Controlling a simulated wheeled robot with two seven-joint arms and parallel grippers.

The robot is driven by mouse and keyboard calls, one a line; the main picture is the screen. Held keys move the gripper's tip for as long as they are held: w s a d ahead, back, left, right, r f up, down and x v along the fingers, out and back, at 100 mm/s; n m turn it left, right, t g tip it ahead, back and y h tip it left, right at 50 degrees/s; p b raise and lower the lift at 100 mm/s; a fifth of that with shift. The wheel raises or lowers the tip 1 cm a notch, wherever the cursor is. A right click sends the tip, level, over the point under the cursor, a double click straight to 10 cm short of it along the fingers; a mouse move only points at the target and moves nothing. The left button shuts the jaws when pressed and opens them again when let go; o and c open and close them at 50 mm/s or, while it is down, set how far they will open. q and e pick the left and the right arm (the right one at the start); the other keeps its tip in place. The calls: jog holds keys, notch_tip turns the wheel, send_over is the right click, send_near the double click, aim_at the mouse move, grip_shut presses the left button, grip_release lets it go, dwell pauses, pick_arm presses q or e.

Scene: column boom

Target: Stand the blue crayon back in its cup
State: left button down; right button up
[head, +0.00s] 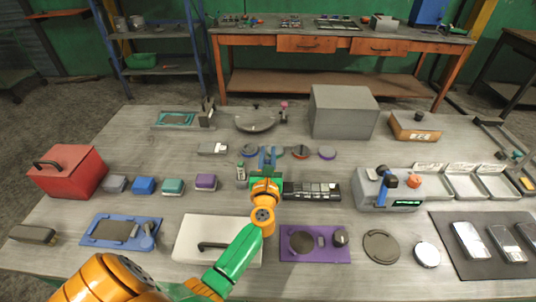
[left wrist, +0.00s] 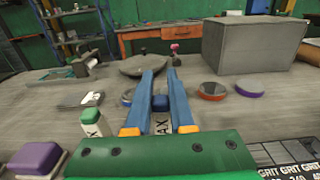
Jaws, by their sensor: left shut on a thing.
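My left gripper (head: 267,157) reaches forward over the middle of the table. In the left wrist view its two blue fingers (left wrist: 161,98) are shut on the blue crayon (left wrist: 160,103), a block with a blue top and a white label reading "AX". The crayon looks upright; its lower end is hidden behind the green gripper body. A similar green-topped piece (left wrist: 91,127) stands to its left, apart from the fingers, and shows in the head view (head: 241,171). I cannot pick out the crayon's cup with certainty. My right gripper is not in view.
A dark grit-labelled box (head: 318,192) lies just right of the gripper. Several coloured blocks, including a purple one (head: 206,182), sit to the left. Round discs (head: 300,151) lie beyond. A large grey box (head: 343,112) stands behind right; a grey machine (head: 370,187) stands farther right.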

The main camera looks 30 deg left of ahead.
pick_arm(q)
jog(key=shift+f, duration=0.1)
jog(key=c, duration=0.7)
grip_release()
jog(key=v, duration=0.7)
jog(key=shift+s, duration=0.15)
